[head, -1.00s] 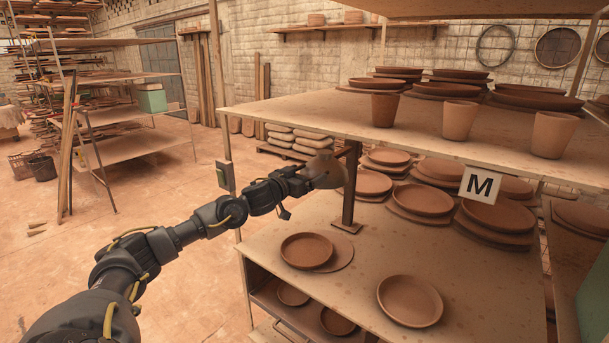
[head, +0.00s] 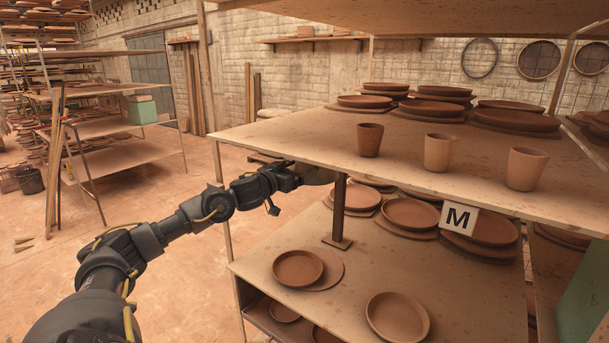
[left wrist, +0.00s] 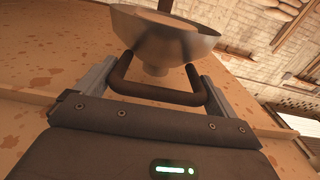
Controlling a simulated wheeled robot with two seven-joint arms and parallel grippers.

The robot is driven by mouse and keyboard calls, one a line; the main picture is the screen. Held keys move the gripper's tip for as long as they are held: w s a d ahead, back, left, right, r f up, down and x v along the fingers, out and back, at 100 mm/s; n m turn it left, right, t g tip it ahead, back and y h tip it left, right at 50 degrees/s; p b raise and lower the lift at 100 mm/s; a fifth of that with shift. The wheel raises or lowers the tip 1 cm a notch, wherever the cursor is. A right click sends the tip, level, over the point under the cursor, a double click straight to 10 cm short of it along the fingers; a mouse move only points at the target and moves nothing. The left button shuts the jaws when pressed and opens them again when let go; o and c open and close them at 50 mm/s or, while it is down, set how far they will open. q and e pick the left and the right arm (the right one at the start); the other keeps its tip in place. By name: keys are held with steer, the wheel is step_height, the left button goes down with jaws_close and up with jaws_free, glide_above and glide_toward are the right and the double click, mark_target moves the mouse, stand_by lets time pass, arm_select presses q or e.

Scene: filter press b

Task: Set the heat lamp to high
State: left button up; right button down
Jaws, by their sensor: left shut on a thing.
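The heat lamp has a metal shade (head: 318,175) and a dark upright post (head: 339,208) on a small square base on the lower shelf. In the head view only a sliver of the shade shows under the upper shelf's edge. In the left wrist view the round shade (left wrist: 180,42) is large, with a dark U-shaped handle (left wrist: 155,93) in front of it. My left gripper (head: 298,176) is at the shade, its two fingers at the handle's sides, shut on it. The lamp's setting marks cannot be seen. My right gripper is not in view.
The upper shelf (head: 290,135) overhangs the lamp and holds clay cups (head: 438,152) and stacked plates. On the lower shelf, plates (head: 298,268) lie in front of the post and more stand behind it.

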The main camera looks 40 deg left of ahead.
arm_select(q)
steer(key=shift+a+r, duration=0.1)
steer(key=shift+r, duration=0.4)
steer(key=o, duration=1)
steer(key=shift+s+d+f+b, duration=0.1)
steer(key=shift+s+d+b, duration=0.1)
steer(key=shift+s+b, duration=1.4)
steer(key=shift+s+d+b, duration=0.25)
steer(key=shift+s+b, duration=0.95)
steer(key=shift+s, duration=0.8)
steer(key=shift+s+d+f+b, duration=0.1)
steer(key=shift+s+d+b, duration=0.1)
steer(key=shift+s+b, duration=1.4)
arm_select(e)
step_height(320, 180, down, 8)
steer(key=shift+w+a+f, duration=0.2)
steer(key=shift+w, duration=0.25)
arm_select(q)
steer(key=shift+s, duration=0.25)
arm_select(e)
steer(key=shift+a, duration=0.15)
